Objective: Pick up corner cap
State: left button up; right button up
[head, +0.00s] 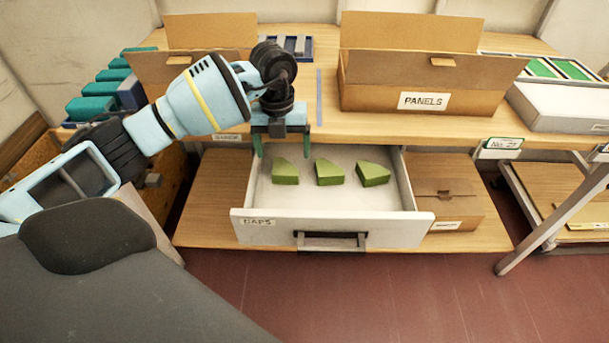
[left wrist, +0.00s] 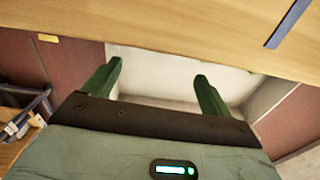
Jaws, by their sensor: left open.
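Three green corner caps lie in a row in an open white drawer (head: 330,232) labelled CAPS: a left cap (head: 285,172), a middle cap (head: 328,173) and a right cap (head: 372,174). My left gripper (head: 282,150) is open and empty, pointing down near the back left of the drawer, by the left cap. In the left wrist view its green fingers (left wrist: 157,82) are spread over pale drawer surface, and no cap shows there. My right gripper is not in view.
The wooden tabletop (head: 385,124) overhangs the drawer's back. An open box labelled PANELS (head: 422,83) stands on it. A cardboard box (head: 450,200) sits right of the drawer. Teal blocks (head: 92,106) are at the left. Open floor (head: 400,295) lies in front.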

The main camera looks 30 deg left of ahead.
aim_at(286, 174)
pick_arm(q)
jog(key=shift+w+a+y, duration=0.3)
jog(key=shift+a, duration=0.2)
jog(key=shift+s+d+f, duration=0.1)
jog(key=shift+d+f, duration=0.1)
jog(key=shift+f, duration=1.75)
jog(key=shift+d+f, duration=0.2)
jog(key=shift+f, duration=1.75)
jog(key=c, duration=1.1)
jog(key=shift+o, duration=0.2)
jog(key=shift+r, duration=0.1)
jog(key=shift+r, duration=0.4)
jog(key=shift+d+r, duration=0.15)
jog(key=shift+d, duration=0.1)
jog(key=s+d, duration=0.1)
jog(key=d, duration=0.4)
jog(key=s+d, duration=0.1)
jog(key=d, duration=0.1)
jog(key=shift+s+d, duration=0.15)
jog(key=shift+s, duration=0.2)
notch_tip(286, 174, up, 14)
